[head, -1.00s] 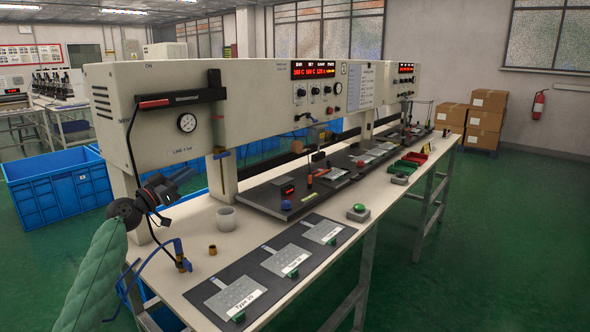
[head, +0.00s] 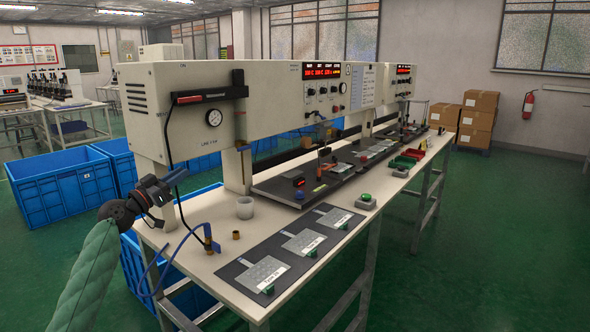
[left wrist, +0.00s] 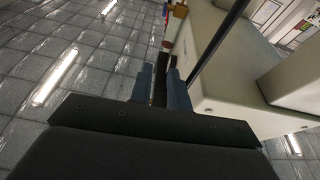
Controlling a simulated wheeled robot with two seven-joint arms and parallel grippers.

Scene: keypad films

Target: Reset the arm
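My left gripper (head: 167,183) is at the left end of the bench in the head view, raised in the air at the end of a green-sleeved arm. It is clear of the items on the bench top. My right gripper is not in view.
Blue crates (head: 65,185) stand behind. Green floor at right is open.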

